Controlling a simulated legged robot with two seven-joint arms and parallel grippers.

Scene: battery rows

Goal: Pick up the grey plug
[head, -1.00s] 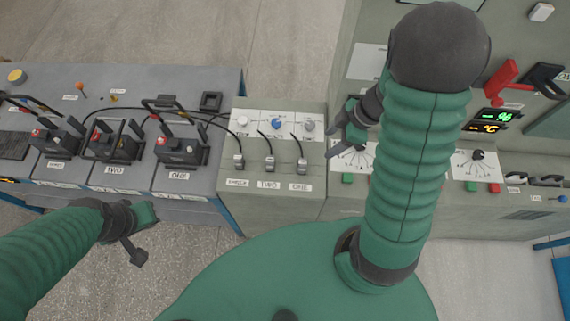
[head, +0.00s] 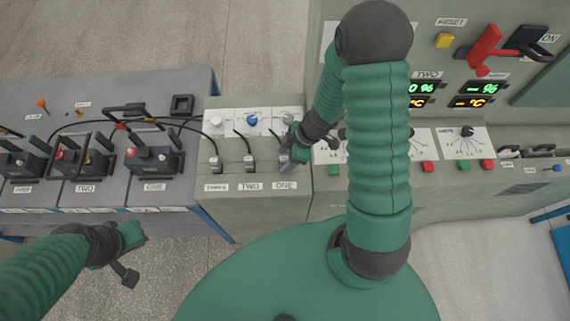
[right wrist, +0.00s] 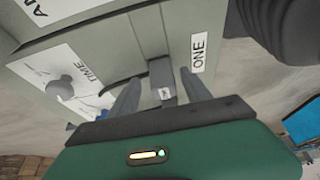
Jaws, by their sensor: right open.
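A small grey plug (right wrist: 163,80) stands beside the label ONE in the right wrist view, with a black cable behind it. My right gripper (right wrist: 160,95) is open, with one finger on each side of this plug. I cannot tell whether the fingers touch it. In the head view my right gripper (head: 289,155) covers most of that plug above the label ONE. Two similar grey plugs, the middle one (head: 249,163) and the left one (head: 216,163), sit in the same row with black cables. My left gripper (head: 125,257) hangs over the floor, away from the plugs; its jaw opening is unclear.
White, blue (head: 252,119) and grey knobs line the panel behind the plugs. Battery units (head: 153,158) with handles stand on the bench to the left. A control panel with a red lever (head: 484,48), displays and buttons rises on the right.

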